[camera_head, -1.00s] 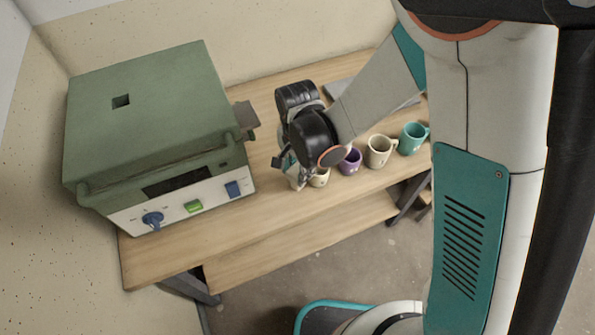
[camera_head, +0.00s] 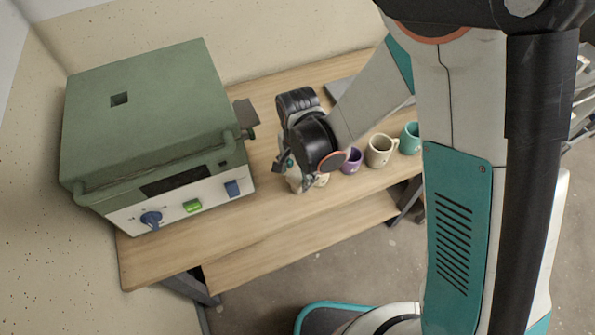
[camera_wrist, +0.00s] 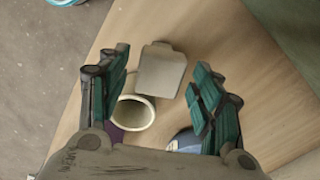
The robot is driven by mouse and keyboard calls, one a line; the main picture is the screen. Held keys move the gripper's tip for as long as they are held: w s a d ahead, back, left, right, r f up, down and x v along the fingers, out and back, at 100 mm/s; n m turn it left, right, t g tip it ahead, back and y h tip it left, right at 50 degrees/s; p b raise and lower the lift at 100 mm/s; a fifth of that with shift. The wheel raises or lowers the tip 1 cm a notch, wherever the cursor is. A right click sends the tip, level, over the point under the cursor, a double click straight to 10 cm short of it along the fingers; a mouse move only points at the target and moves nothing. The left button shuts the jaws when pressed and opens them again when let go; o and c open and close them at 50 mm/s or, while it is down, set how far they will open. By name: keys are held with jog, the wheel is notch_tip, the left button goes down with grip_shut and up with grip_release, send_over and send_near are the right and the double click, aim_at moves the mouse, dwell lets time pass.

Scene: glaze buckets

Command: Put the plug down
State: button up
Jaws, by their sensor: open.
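A pale grey-beige block with a narrower end, which looks like the plug (camera_wrist: 160,72), shows in the wrist view over the wooden table (camera_wrist: 215,45), just beyond and between my fingertips. No finger visibly grips it; I cannot tell whether it stands or lies. My gripper (camera_wrist: 158,85) is open, with a teal-and-black finger on each side. A cream cup (camera_wrist: 134,112) shows between the fingers, nearer the palm. In the head view my gripper (camera_head: 293,178) is low over the table, right of the green kiln (camera_head: 140,110), and my wrist hides most of it.
A purple mug (camera_head: 351,161), a cream mug (camera_head: 381,150) and a teal mug (camera_head: 410,138) stand in a row right of my gripper. The kiln has a square hole in its top and a plate at its right side. The table's front left is clear.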

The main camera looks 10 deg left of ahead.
notch_tip(320, 180, up, 12)
jog(key=p, duration=0.4)
jog(key=shift+r, duration=0.15)
